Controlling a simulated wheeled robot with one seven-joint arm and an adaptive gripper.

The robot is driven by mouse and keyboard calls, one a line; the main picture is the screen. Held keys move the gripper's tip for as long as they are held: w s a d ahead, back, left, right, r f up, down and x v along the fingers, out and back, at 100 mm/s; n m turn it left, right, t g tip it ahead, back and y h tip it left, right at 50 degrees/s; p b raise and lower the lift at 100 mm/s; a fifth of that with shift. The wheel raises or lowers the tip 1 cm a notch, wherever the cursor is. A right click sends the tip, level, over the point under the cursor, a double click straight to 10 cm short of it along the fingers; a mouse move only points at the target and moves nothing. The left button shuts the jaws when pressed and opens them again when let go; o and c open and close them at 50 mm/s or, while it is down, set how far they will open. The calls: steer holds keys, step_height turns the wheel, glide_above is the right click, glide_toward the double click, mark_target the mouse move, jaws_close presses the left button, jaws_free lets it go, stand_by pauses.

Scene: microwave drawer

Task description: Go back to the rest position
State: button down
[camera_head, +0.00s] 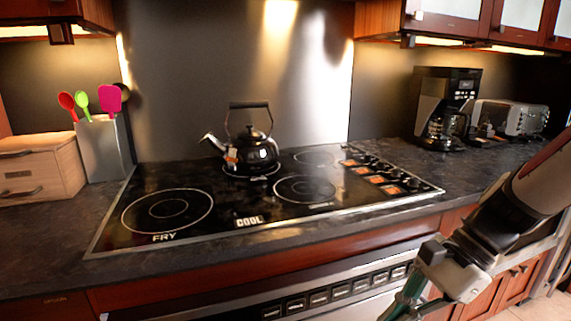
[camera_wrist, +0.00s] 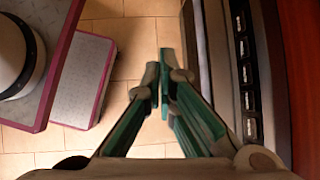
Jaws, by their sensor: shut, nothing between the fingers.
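My gripper (camera_wrist: 158,95) is in the wrist view, its two green-lined fingers together and empty, pointing down past the oven front toward the tiled floor. In the head view my arm reaches in from the right, and the gripper (camera_head: 405,302) hangs low in front of the oven, partly cut off by the bottom edge. Nothing is held.
The oven front (camera_head: 330,295) lies close beside my gripper. Above it are the counter and black cooktop (camera_head: 235,205) with a kettle (camera_head: 252,152). A wooden box (camera_head: 40,168), utensil holder (camera_head: 100,148), coffee maker (camera_head: 440,105) and toaster (camera_head: 510,118) stand on the counter. Floor (camera_wrist: 140,30) shows below.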

steer(key=s+d+r+n+t+h, duration=0.1)
steer(key=s+r+n+h, duration=0.25)
steer(key=s+n, duration=0.45)
steer(key=s+d+r+n+t+h, duration=0.1)
steer(key=s+r+n+h, duration=0.25)
steer(key=s+n, duration=0.45)
step_height(320, 180, up, 17)
steer(key=s+m+t+p, duration=0.1)
steer(key=t+p, duration=0.2)
steer(key=p, duration=1.2)
steer(key=shift+f+p, duration=0.2)
steer(key=shift+p, duration=0.2)
